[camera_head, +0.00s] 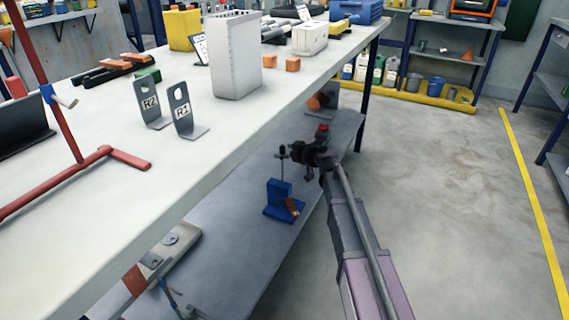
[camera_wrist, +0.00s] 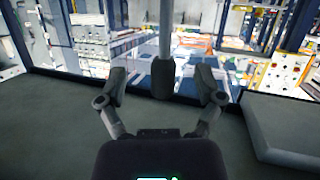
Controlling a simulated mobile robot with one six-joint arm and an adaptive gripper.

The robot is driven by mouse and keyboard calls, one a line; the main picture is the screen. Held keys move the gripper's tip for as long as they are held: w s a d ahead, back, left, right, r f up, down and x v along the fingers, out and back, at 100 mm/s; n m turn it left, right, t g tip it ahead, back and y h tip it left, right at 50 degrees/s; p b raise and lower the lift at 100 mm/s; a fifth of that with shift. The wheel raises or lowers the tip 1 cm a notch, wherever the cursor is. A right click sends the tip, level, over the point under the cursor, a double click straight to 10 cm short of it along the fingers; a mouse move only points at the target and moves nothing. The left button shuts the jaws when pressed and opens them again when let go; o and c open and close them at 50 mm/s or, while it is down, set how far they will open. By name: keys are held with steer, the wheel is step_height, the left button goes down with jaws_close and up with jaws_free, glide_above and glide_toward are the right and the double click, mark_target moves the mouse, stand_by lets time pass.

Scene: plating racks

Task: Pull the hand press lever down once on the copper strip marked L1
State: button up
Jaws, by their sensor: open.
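The hand press (camera_head: 279,199) is a small blue stand on the grey lower shelf under the bench. Its lever is a thin upright rod with a dark knob (camera_head: 282,151). A copper strip (camera_head: 292,207) lies at the press's right side; any mark on it is too small to read. My gripper (camera_head: 290,154) is beside the top of the lever, coming in from the right. In the wrist view my gripper (camera_wrist: 162,88) is open, with the dark lever knob (camera_wrist: 163,77) between its two fingers and the rod running up from it. I cannot tell whether the fingers touch it.
The white bench top (camera_head: 235,120) overhangs the lower shelf (camera_head: 225,250) on the left. Brackets marked R2 (camera_head: 150,105) and R1 (camera_head: 182,112) stand on the bench. A grey-white device (camera_head: 172,243) is at the shelf's near end. The floor on the right is clear.

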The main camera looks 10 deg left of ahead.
steer(key=p+v, duration=0.2)
steer(key=v, duration=0.6)
stand_by(0.6)
steer(key=shift+a+f, duration=0.1)
steer(key=b+x, duration=0.2)
steer(key=x, duration=0.6)
steer(key=s+d+f+b, duration=0.3)
steer(key=d+f+b, duration=0.2)
steer(key=d, duration=0.5)
steer(key=shift+s, duration=0.3)
stand_by(0.5)
